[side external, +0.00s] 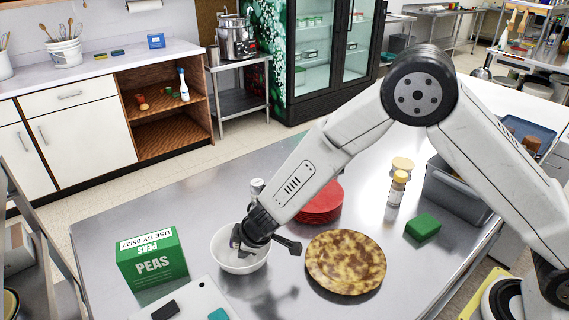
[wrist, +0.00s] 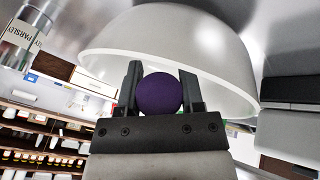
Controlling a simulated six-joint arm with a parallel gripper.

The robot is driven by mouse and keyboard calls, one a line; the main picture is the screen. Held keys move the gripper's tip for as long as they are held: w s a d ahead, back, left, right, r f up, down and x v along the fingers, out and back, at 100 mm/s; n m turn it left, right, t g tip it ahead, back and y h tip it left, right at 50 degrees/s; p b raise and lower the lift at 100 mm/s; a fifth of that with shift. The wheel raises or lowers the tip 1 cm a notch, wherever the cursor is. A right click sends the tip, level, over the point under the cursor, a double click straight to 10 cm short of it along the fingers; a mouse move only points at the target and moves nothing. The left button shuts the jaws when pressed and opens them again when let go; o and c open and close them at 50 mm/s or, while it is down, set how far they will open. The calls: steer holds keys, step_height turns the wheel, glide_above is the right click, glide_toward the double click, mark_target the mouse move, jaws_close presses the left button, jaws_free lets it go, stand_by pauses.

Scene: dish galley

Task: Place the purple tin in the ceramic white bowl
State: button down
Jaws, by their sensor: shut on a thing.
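The ceramic white bowl (side external: 240,266) stands on the metal table at the left of centre in the side view. It fills the upper middle of the wrist view (wrist: 190,40). My gripper (side external: 240,238) points down into the bowl's mouth. In the wrist view my gripper (wrist: 160,82) is shut on the purple tin (wrist: 159,95), whose round end shows between the two fingers. In the side view the tin is mostly hidden by my gripper. I cannot tell whether the tin touches the bowl's bottom.
A green peas box (side external: 152,262) stands left of the bowl. A brown speckled round plate (side external: 346,262) lies to its right, with a red round item (side external: 322,206) behind. A green block (side external: 423,227), a yellow-capped jar (side external: 397,190) and a grey bin (side external: 455,192) are further right.

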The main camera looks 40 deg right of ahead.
steer(key=shift+f, duration=0.35)
steer(key=shift+c, duration=1)
jaws_free()
steer(key=shift+o, duration=0.3)
steer(key=shift+s+f, duration=0.1)
steer(key=shift+r, duration=3.6)
